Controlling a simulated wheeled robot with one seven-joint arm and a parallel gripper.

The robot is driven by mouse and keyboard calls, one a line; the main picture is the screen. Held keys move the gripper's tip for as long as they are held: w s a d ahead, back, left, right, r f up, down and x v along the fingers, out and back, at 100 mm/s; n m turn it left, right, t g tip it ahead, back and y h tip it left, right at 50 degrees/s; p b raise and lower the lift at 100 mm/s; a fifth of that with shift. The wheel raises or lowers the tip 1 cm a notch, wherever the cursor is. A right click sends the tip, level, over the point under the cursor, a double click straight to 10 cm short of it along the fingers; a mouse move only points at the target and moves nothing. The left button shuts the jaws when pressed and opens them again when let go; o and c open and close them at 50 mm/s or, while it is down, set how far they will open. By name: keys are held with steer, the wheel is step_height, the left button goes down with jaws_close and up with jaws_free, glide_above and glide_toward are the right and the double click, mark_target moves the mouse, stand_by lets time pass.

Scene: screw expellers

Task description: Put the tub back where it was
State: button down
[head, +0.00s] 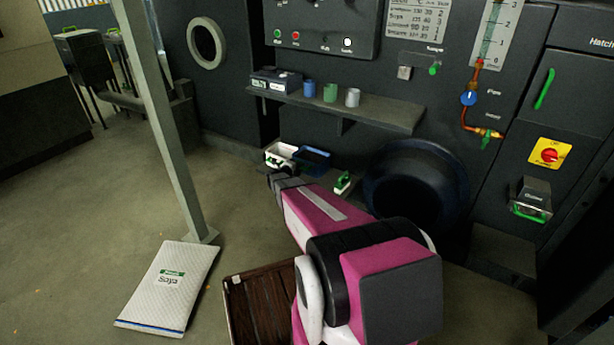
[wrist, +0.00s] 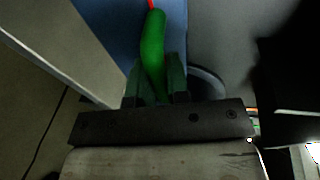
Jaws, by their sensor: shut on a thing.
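In the wrist view my gripper (wrist: 155,88) is shut on a green handle (wrist: 152,45). A blue surface (wrist: 110,28) and a pale band (wrist: 70,45) lie behind the handle. I cannot tell which tub the handle belongs to, or what supports the tubs.
The shelf (head: 390,110) holds several small cups and a box. A dark round opening (head: 415,185) is right of the tubs. A grey post (head: 165,120) stands at left, with a Soya sack (head: 170,290) on the floor. A brown slatted crate (head: 262,310) lies beside my arm.

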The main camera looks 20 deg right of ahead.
mark_target(306, 174)
steer(key=d+f, duration=0.2)
steer(key=d, duration=0.1)
steer(key=shift+w+d+f, duration=0.15)
steer(key=shift+w+d, duration=0.15)
steer(key=shift+w, duration=0.1)
steer(key=shift+f, duration=2)
steer(key=c, duration=1.1)
jaws_free()
